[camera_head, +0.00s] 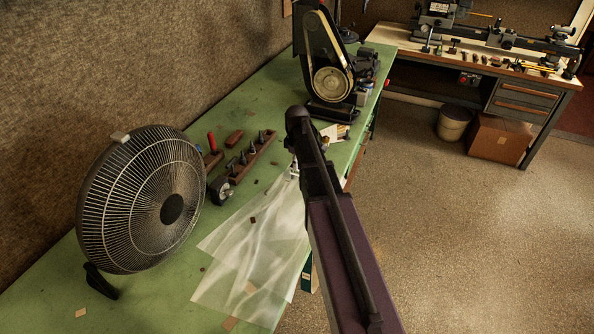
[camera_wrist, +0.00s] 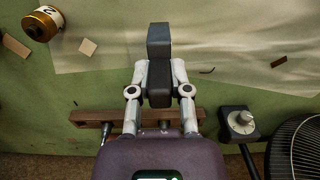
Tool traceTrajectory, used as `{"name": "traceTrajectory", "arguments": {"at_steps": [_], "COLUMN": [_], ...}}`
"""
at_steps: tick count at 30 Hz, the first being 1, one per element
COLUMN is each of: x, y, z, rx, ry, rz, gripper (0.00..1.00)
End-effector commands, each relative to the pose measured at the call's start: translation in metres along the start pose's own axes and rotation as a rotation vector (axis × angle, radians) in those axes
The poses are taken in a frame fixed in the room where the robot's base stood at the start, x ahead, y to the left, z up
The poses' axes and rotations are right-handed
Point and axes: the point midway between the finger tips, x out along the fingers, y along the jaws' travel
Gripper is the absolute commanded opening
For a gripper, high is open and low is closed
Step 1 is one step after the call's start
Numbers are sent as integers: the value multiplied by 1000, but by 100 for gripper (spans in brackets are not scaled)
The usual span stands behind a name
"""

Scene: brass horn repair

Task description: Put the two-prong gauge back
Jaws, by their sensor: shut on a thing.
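My gripper (camera_wrist: 159,88) is shut on a dark grey block-like piece (camera_wrist: 159,42), taken as the two-prong gauge. The piece sticks out beyond the fingertips in the wrist view, and I cannot make out its prongs. In the head view my gripper (camera_head: 294,168) is mostly hidden behind my arm, above the green bench by the translucent sheet. A brown wooden rack (camera_wrist: 85,115) with several tools in it lies behind my fingers in the wrist view. The rack (camera_head: 262,148) also shows left of my arm in the head view.
A large fan (camera_head: 140,200) stands on the green bench (camera_head: 150,300) at left, with a knob box (camera_wrist: 238,121) beside it. A translucent sheet (camera_head: 258,250) covers the bench front. A belt sander (camera_head: 328,80) stands behind. A yellow-brown can (camera_wrist: 42,23) shows in the wrist view.

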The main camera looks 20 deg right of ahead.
Motion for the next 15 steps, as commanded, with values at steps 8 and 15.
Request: {"name": "traceTrajectory", "arguments": {"at_steps": [8, 15], "x": [26, 30], "y": [-1, 0], "z": [0, 1], "rx": [0, 1], "ry": [0, 0], "rz": [0, 0], "gripper": [0, 0]}}
